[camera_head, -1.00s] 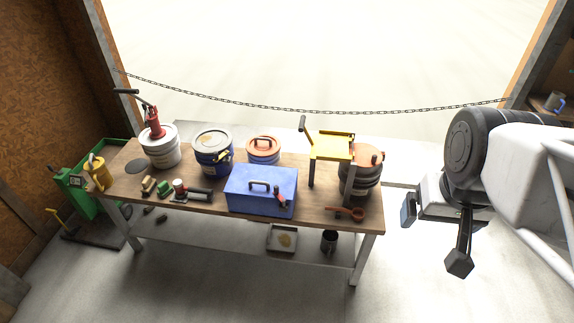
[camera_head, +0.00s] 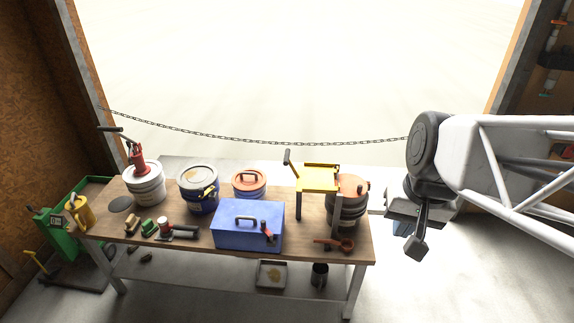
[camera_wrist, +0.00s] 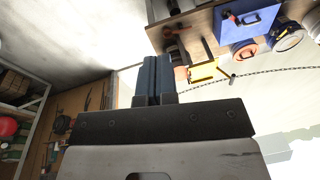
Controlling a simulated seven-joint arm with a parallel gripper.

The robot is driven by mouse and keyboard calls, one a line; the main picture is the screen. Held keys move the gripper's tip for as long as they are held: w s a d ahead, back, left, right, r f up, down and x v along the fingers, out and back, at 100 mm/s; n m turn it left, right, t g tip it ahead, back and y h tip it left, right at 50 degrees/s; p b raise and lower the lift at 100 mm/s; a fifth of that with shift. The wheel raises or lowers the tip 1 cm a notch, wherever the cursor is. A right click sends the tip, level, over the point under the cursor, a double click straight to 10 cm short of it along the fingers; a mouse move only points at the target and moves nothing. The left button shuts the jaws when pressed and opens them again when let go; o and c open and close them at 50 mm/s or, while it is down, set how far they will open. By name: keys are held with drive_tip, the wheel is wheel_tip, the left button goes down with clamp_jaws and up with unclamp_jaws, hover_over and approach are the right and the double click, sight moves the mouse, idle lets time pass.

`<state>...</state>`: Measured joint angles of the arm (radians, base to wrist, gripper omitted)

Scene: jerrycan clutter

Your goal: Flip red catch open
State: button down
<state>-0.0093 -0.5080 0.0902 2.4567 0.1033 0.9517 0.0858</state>
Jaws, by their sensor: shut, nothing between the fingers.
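The blue toolbox (camera_head: 235,236) stands near the front edge of the workbench, lid down, with a grey handle (camera_head: 246,219) on top. The small red catch (camera_head: 266,229) sits at its front right; its exact position is too small to tell. In the wrist view the blue toolbox (camera_wrist: 262,20) is at the upper right, with a red spot that looks like the catch (camera_wrist: 229,17) at its left side. My gripper (camera_wrist: 153,80) is shut and empty, its blue fingers together. In the head view my gripper (camera_head: 403,228) hangs right of the workbench, well apart from the toolbox.
A yellow frame (camera_head: 320,178) and an orange-lidded drum (camera_head: 348,205) stand between my gripper and the toolbox. A red ladle (camera_head: 340,245) lies at the right front. Several buckets line the back. A chain (camera_head: 270,140) hangs behind the workbench (camera_head: 190,243). The floor right of it is clear.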

drive_tip(key=w+a+f+m+g+y, duration=0.25)
drive_tip(key=w+a+f, duration=0.25)
drive_tip(key=w, duration=0.6)
drive_tip(key=w+a+f+m+g+y, duration=0.1)
drive_tip(key=w+a+f+m+y, duration=0.25)
drive_tip(key=w, duration=0.75)
drive_tip(key=w+a+f+m, duration=0.3)
drive_tip(key=w+a+f, duration=0.55)
drive_tip(key=f, duration=0.25)
drive_tip(key=m+g+y, duration=0.1)
drive_tip(key=m+y, duration=0.1)
drive_tip(key=m, duration=0.2)
approach(266, 228)
drive_tip(key=shift+w+d+r, duration=0.25)
drive_tip(key=shift+d+r, duration=0.15)
drive_tip(key=shift+r, duration=0.35)
drive_tip(key=shift+w+d+r, duration=0.3)
drive_tip(key=shift+d+r, duration=0.1)
drive_tip(key=shift+r, duration=0.35)
drive_tip(key=shift+w+d+r, duration=0.25)
drive_tip(key=shift+d+r, duration=0.15)
drive_tip(key=shift+r, duration=0.35)
drive_tip(key=shift+a+f, duration=0.1)
drive_tip(key=shift+x, duration=4.9)
drive_tip(key=shift+s, duration=0.1)
